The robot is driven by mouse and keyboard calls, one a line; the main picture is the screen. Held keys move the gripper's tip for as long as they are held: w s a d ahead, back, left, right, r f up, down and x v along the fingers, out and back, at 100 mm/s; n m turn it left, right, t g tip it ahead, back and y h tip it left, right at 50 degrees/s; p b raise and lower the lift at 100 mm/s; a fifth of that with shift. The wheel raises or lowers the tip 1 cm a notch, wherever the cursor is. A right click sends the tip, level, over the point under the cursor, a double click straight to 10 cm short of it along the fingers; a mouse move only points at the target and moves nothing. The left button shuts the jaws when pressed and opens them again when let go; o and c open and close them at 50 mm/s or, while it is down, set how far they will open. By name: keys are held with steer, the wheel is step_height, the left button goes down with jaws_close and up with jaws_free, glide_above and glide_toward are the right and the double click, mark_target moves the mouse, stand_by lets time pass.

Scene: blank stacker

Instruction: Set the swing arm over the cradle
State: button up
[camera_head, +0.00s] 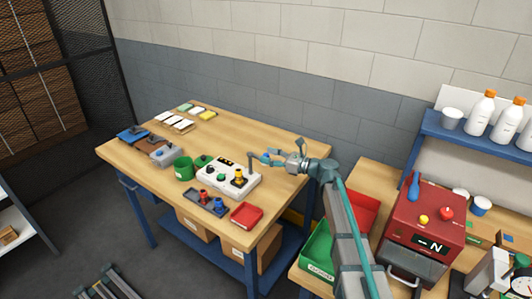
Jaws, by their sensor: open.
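A white stacker unit (213,186) stands on the wooden table, with a yellow part (239,177) and small green parts on its top. A short grey post (251,163) rises at its back right; it may belong to the swing arm, but the picture is too small to be sure. I cannot pick out the cradle clearly. My gripper (265,157) is open, just right of the grey post and behind the unit's right end. It points left, and I cannot tell whether it touches the post.
A dark tray (190,198) with red and blue pieces and a red tray (246,222) lie in front. Several coloured cards lie at the back. A red machine (425,220) stands at the right.

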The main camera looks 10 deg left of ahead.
steer(key=shift+x, duration=0.75)
steer(key=shift+c, duration=0.4)
jaws_close()
